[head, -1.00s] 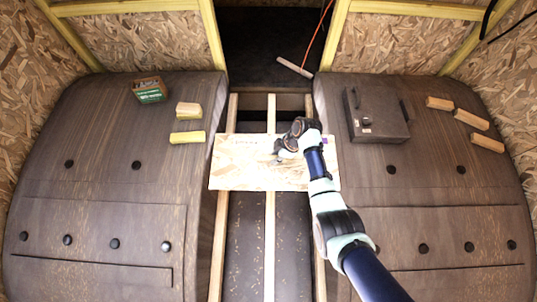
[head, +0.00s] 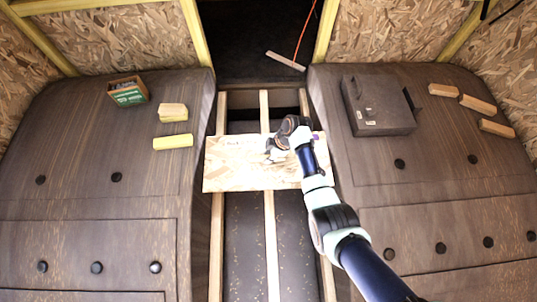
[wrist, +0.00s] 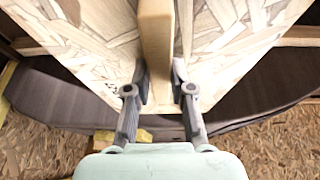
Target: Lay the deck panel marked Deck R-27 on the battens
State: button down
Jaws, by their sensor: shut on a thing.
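A pale chipboard deck panel (head: 235,168) spans the gap between the two dark wheel arches, over three long wooden battens (head: 217,245). Faint marks near its far edge are too small to read. My gripper (head: 272,150) is above the panel in the head view and hides part of its right half. In the wrist view my gripper (wrist: 160,88) is shut on an upright wooden rib (wrist: 155,40) on the panel (wrist: 85,45). The panel looks roughly level, but I cannot tell whether it touches the battens.
The left arch (head: 75,200) carries an open box (head: 127,92) and two yellow blocks (head: 173,142). The right arch (head: 440,215) carries a dark case (head: 380,105) and several wooden blocks (head: 478,105). An orange cord and a handled tool (head: 285,61) lie beyond the battens.

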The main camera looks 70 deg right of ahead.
notch_tip(320, 180, down, 14)
jog(key=b, duration=1.2)
jog(key=shift+r, duration=0.25)
jog(key=shift+d+f, duration=0.1)
jog(key=shift+f+b, duration=4.75)
jog(key=shift+f, duration=0.4)
jog(key=shift+f, duration=0.2)
jog(key=c, duration=0.9)
grip_release()
jog(key=shift+w, duration=0.1)
jog(key=shift+f, duration=0.1)
